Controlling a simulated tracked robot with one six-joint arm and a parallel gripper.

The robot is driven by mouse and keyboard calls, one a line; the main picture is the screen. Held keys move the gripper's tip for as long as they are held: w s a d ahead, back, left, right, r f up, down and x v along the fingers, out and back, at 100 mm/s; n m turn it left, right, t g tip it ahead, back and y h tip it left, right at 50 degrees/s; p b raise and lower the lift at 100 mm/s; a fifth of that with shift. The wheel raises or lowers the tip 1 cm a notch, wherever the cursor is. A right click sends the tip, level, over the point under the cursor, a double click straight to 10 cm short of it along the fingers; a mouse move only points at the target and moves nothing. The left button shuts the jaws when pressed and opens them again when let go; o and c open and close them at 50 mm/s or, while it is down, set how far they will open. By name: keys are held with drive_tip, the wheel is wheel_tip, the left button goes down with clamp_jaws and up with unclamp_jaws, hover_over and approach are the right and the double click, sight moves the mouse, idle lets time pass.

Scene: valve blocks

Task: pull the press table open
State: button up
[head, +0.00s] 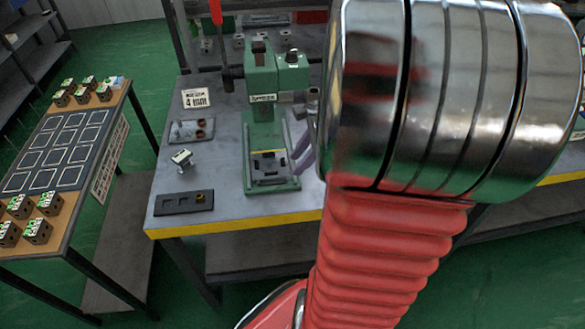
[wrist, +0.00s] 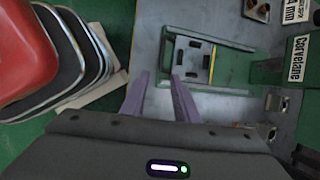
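The green press (head: 266,95) stands on the grey workbench. Its press table (head: 268,166), a small plate with dark blocks, lies low in the green base frame. In the wrist view the press table (wrist: 192,58) shows beyond my fingertips, between the rails of the frame. My gripper (wrist: 160,76) has two purple fingers, spread apart with nothing held between them. In the head view my gripper (head: 304,148) is at the right side of the press base, partly hidden by my arm. I cannot tell whether a finger touches the frame.
A dark slotted holder (head: 184,202), a small part (head: 181,157) and a tray (head: 191,131) lie left of the press. A side table (head: 52,150) with several valve blocks stands farther left. The bench has a yellow front edge (head: 240,224).

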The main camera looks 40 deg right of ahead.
drive_tip(key=shift+v, duration=2.05)
drive_tip(key=s+a+r+n+h, duration=0.1)
drive_tip(key=a+r+n, duration=0.2)
drive_tip(key=a+n, duration=0.9)
drive_tip(key=s+a+r+n+t+h, duration=0.1)
drive_tip(key=a+r+n, duration=0.3)
drive_tip(key=a+n, duration=0.8)
drive_tip(key=shift+s+a+r+n+h, duration=0.2)
drive_tip(key=shift+s+a+n+h, duration=0.1)
drive_tip(key=shift+s+a, duration=0.45)
drive_tip(key=shift+w, duration=0.1)
